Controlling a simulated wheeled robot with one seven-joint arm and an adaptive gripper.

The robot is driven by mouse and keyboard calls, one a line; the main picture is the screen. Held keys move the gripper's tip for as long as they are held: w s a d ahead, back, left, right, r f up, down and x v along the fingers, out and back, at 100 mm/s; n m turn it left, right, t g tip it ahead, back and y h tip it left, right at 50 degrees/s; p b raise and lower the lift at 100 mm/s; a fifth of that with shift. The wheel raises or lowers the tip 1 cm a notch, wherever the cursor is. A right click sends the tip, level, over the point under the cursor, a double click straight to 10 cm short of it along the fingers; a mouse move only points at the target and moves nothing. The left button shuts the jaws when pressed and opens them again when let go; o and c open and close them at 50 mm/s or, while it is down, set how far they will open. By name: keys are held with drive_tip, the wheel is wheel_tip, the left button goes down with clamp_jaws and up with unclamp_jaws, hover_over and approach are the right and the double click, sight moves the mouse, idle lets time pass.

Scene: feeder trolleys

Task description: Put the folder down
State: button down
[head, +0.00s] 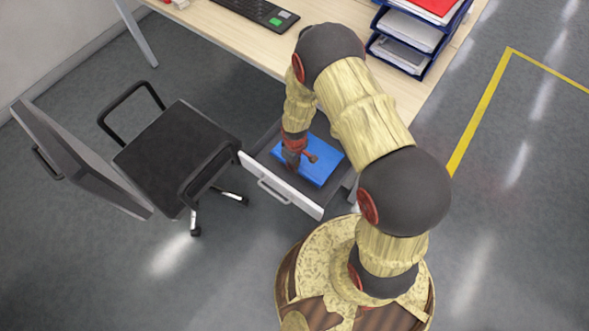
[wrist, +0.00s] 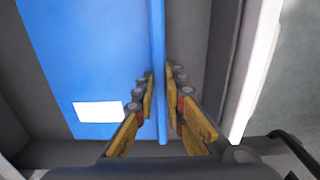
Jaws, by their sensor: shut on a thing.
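The blue folder (head: 318,166) is in the open desk drawer (head: 281,187). In the wrist view the folder (wrist: 85,50) shows a white label, and its raised blue edge (wrist: 158,60) runs between my fingers. My gripper (wrist: 160,108) is shut on that edge, with a finger on each side. In the head view my gripper (head: 295,160) reaches down into the drawer and hides part of the folder. I cannot tell whether the folder touches the drawer floor.
The desk (head: 232,38) stands above the drawer, with a keyboard (head: 255,11) and a blue letter tray (head: 408,50) on top. A black office chair (head: 175,150) stands left of the drawer. Floor at the right is clear around a yellow line (head: 480,110).

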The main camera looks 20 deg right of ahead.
drive_tip(key=shift+w+f+b, duration=0.1)
drive_tip(key=shift+f+b, duration=0.75)
drive_tip(key=shift+f, duration=0.85)
drive_tip(key=shift+f, duration=0.15)
drive_tip(key=c, duration=1.9)
unclamp_jaws()
drive_tip(key=shift+o, duration=0.3)
